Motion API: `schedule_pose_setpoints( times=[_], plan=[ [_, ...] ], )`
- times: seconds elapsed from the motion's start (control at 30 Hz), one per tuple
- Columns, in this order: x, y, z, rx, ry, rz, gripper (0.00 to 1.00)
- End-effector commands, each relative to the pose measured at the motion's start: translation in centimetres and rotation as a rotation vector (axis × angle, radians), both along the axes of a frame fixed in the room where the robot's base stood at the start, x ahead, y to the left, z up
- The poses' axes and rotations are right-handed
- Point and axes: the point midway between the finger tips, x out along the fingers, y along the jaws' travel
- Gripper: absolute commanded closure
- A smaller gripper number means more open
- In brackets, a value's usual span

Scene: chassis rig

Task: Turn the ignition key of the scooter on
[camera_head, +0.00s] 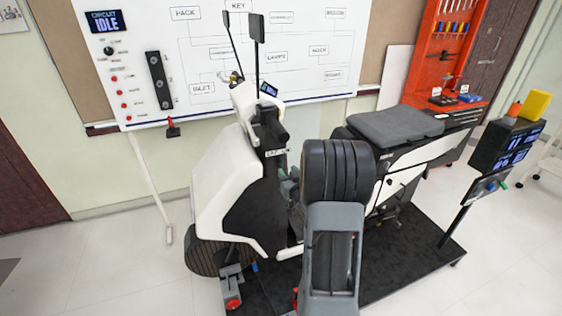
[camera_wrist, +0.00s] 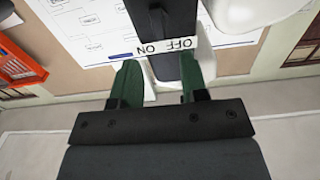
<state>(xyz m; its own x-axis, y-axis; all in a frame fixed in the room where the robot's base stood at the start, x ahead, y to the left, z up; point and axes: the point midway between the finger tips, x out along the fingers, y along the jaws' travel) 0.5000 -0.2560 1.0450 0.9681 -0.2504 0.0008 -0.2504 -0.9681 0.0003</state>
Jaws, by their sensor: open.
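The white and black scooter (camera_head: 225,175) stands on a dark platform, its front end at the middle of the head view. A white ON/OFF label (camera_head: 275,153) is on its dark front column, and in the wrist view the label (camera_wrist: 165,47) appears upside down. My gripper (camera_wrist: 158,62) has two green fingers, apart, one on each side of the dark column just below the label in the wrist view. Nothing is visible gripped between them. In the head view my gripper (camera_head: 288,180) is partly hidden behind my arm. I cannot make out the ignition key in either view.
The mirrors (camera_head: 257,28) rise above the front. The seat (camera_head: 395,125) is right of my arm. A stand with screens (camera_head: 505,150) is at the right. The left floor is clear.

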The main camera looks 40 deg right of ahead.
Motion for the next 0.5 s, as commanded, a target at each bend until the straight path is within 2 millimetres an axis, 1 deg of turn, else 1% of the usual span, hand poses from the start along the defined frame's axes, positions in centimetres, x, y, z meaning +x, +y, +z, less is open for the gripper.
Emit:
schedule_pose_setpoints(
  times=[0.03,0.2,0.3,0.5],
  plan=[
    [1.0,-0.2,0.1,0.001,0.002,0.002,0.60],
    [3.6,-0.9,0.1,0.001,0.001,0.000,0.60],
    [4.8,-1.2,0.1,0.000,0.001,0.001,0.60],
    [6.1,-1.6,0.1,0.000,0.001,-0.001,0.60]
  ],
)
